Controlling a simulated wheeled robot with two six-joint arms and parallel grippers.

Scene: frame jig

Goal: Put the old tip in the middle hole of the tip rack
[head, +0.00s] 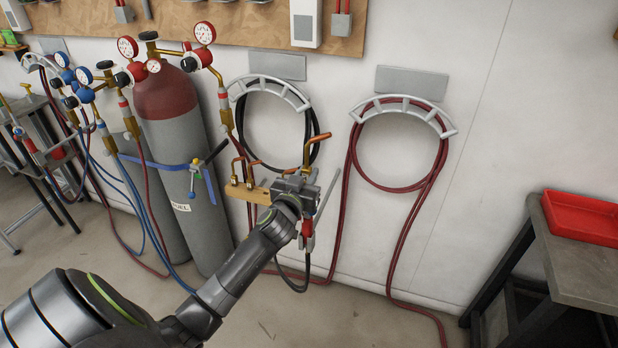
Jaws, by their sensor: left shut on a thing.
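My left gripper (304,180) reaches toward the wall and is shut on a bent copper tip (310,151). The tip's stem stands up from the jaws and its bent end points to the right. The tip rack (259,194) is a small wooden block just left of the gripper. Copper tips (236,172) stand in its left part. The gripper and wrist hide the rack's right end, and I cannot make out the middle hole. The held tip appears to be right of the rack's visible part. My right gripper is not in view.
Grey gas cylinders (178,150) with gauges stand left of the rack. A black hose (248,115) and a red hose (440,165) hang on the wall behind. A red object (307,229) is just below the gripper. A bench with a red tray (585,218) is at right.

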